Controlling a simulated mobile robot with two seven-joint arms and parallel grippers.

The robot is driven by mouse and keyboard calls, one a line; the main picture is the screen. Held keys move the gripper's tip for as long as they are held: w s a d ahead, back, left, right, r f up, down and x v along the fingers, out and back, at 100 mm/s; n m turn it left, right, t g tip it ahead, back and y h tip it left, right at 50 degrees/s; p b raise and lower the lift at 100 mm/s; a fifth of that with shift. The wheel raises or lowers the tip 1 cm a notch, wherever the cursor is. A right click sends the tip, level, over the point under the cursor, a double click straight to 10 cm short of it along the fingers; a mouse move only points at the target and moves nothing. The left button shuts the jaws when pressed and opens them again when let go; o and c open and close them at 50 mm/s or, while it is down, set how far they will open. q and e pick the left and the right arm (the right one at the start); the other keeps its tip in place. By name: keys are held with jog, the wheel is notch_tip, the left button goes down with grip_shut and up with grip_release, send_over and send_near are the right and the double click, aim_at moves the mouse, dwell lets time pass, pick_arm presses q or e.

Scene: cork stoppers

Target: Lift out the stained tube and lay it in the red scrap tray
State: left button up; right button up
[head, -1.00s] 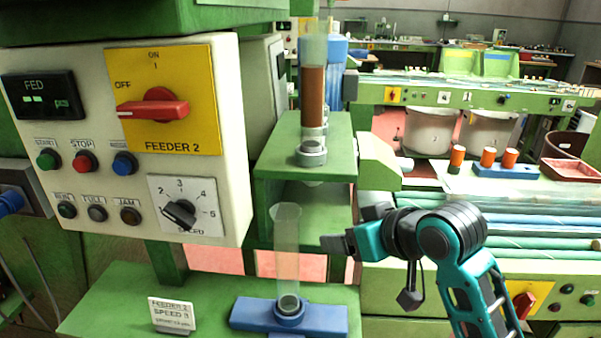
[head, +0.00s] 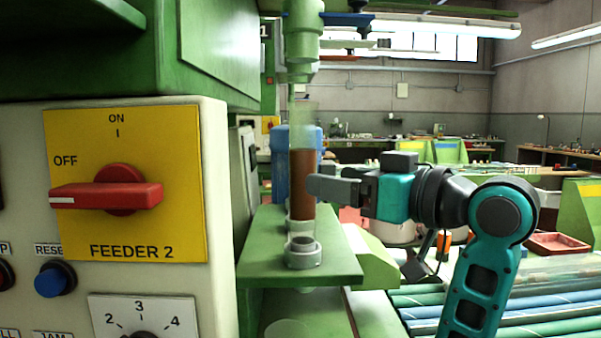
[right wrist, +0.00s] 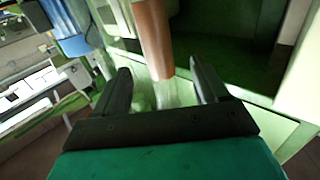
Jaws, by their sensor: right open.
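A clear tube with a long brown section (head: 303,185) stands upright on the green shelf, its foot by a grey ring socket (head: 302,252). My right gripper (head: 316,187) is at the tube's right side at the height of the brown part. In the right wrist view, the brown part of the tube (right wrist: 154,38) shows between and beyond the two spread fingers (right wrist: 160,72), and the gripper holds nothing. Whether the fingers touch the tube cannot be told. A red tray (head: 558,244) lies at the right, beyond my right arm. My left gripper is not in view.
A green spout (head: 302,45) hangs over the tube. The feeder panel with its red switch (head: 105,196) stands close on the left. The green shelf (head: 262,240) juts out below the tube. Green and blue rollers (head: 415,300) lie at lower right.

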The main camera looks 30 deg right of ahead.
aim_at(293, 178)
jog(key=x, duration=0.6)
jog(key=f+x, duration=0.1)
jog(key=x, duration=0.2)
jog(key=shift+w+d, duration=0.1)
jog(key=shift+w, duration=0.25)
jog(key=c, duration=1.1)
